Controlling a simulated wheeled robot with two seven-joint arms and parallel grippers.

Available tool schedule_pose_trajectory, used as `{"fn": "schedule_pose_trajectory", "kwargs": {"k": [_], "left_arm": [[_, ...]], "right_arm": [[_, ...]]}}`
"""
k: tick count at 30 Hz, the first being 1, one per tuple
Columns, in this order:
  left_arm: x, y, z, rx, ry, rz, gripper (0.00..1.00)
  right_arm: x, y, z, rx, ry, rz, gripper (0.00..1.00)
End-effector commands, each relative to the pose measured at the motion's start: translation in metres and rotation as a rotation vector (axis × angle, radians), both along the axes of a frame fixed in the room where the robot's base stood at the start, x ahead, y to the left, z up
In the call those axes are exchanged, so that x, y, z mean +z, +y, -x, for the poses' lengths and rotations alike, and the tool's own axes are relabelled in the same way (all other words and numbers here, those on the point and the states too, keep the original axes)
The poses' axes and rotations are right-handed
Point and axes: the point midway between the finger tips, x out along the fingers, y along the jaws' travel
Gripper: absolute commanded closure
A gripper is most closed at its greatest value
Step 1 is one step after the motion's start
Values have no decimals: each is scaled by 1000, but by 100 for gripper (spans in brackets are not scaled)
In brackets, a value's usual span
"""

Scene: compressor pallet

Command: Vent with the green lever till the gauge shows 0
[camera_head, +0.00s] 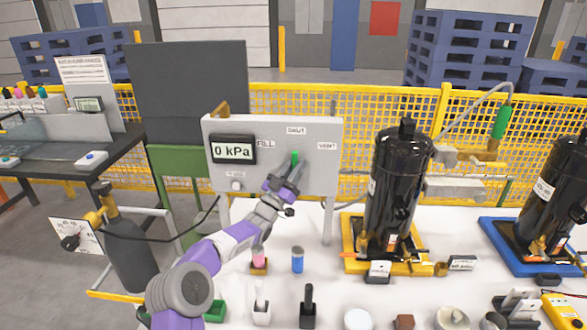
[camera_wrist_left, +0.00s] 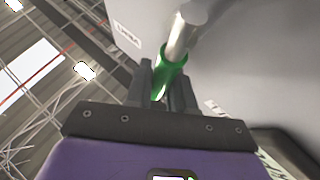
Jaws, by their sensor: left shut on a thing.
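The gauge (camera_head: 233,149) on the grey panel (camera_head: 315,165) reads 0 kPa in the head view. The green lever (camera_head: 294,158) points up from the panel's middle, below the upper label and between the labels at its left and right. My left gripper (camera_head: 289,174) is at the lever from below. In the left wrist view, its two dark fingers (camera_wrist_left: 162,88) are shut on the green sleeve of the lever (camera_wrist_left: 171,62). The lever's metal end extends beyond the fingers. My right gripper is not in view.
Two black compressors (camera_head: 398,185) stand on the white table at the right, one on a yellow base and one on a blue base (camera_head: 497,238). A dark gas cylinder (camera_head: 130,245) stands at the left. Small cups and parts fill the table front. Yellow mesh fence (camera_head: 380,110) runs behind.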

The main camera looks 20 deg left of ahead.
Motion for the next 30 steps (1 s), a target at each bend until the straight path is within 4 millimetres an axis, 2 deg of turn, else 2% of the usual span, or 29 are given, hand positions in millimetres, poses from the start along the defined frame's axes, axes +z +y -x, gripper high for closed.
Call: {"fn": "schedule_pose_trajectory", "kwargs": {"k": [2,3,4,17,30], "left_arm": [[-2,0,0,-1,4,-1,100],[-2,0,0,-1,4,-1,76],[-2,0,0,-1,4,-1,71],[-5,2,5,-1,3,-2,71],[-37,21,49,0,5,-2,71]], "right_arm": [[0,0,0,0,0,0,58],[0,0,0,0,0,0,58],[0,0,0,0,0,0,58],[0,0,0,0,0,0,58],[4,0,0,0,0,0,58]]}}
